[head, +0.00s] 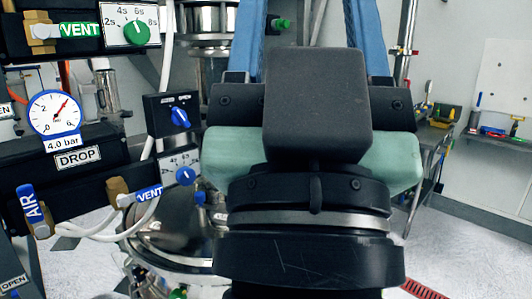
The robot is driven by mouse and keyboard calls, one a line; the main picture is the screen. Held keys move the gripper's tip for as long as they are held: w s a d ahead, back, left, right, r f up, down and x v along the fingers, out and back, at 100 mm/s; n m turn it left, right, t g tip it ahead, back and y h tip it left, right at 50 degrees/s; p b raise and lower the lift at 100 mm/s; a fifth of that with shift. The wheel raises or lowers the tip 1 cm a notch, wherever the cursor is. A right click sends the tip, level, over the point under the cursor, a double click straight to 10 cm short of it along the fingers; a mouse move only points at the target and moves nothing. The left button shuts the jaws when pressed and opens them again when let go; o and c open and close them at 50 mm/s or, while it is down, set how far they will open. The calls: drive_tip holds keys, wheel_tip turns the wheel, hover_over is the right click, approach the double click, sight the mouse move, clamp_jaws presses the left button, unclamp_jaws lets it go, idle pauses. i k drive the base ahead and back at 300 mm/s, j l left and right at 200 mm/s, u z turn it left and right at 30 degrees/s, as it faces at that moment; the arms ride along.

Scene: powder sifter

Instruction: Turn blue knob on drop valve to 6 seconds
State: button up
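The DROP unit, marked by a DROP plate (78,157), is at the left in the head view. Its blue timer knob (186,176) sits on a small white dial; the numbers are too small to read surely, and my gripper stands close to the dial's right. I cannot tell the knob's exact setting. Another blue knob (180,117) is on the black box above, whose plate reads OPEN at its right. My gripper (308,30) fills the middle, right of both knobs. Its blue fingers point up, apart, with nothing seen between them; their tips are cut off by the top edge.
A green knob (136,33) on a 2s to 8s dial is at upper left, beside a green VENT tag. A gauge (55,114) marked 4.0 bar and a blue AIR lever (33,205) are at far left. A metal vessel (170,240) stands below.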

sight(185, 176)
drive_tip(key=i+l+u, duration=0.4)
drive_tip(key=i+l, duration=0.45)
drive_tip(key=l, duration=0.15)
